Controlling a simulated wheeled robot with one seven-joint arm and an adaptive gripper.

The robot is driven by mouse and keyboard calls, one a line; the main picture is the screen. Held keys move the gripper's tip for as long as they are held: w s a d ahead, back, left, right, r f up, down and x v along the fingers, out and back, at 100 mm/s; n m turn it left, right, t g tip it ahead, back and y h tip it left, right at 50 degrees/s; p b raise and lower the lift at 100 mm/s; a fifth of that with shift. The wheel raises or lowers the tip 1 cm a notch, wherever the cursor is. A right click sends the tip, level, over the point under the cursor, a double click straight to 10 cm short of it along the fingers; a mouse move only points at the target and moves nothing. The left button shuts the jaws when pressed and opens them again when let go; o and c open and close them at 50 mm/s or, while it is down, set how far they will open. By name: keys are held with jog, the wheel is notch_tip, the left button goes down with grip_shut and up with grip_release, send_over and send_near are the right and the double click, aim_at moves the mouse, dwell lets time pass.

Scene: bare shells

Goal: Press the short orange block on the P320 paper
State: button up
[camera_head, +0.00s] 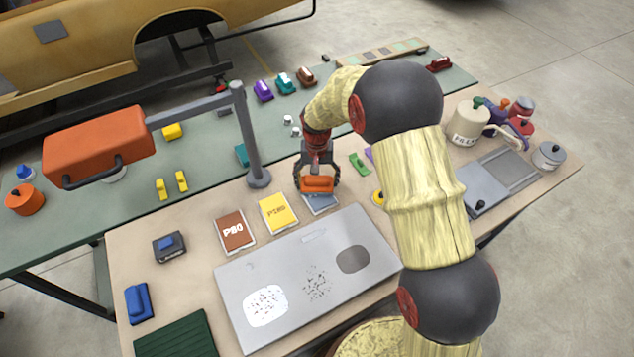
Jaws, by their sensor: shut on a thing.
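My gripper (319,172) is shut on a short orange block (317,184), with a finger on each side of it. The block is at or just above a blue-grey sheet (322,206); I cannot tell whether they touch. The block and gripper cover most of that sheet, so its label is hidden. To its left lie a yellow sheet (278,213), which seems to read P180, and a red-brown sheet marked P80 (235,231).
A grey metal panel (335,310) with marked patches lies in front of the sheets. A grey post (249,135) carrying an orange box (98,147) rises left of my gripper. A green block (359,163) lies close on the right. Cans and pots (470,124) stand farther right.

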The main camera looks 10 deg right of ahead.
aim_at(317, 178)
jog(key=shift+r+p, duration=1)
jog(key=shift+r, duration=0.9)
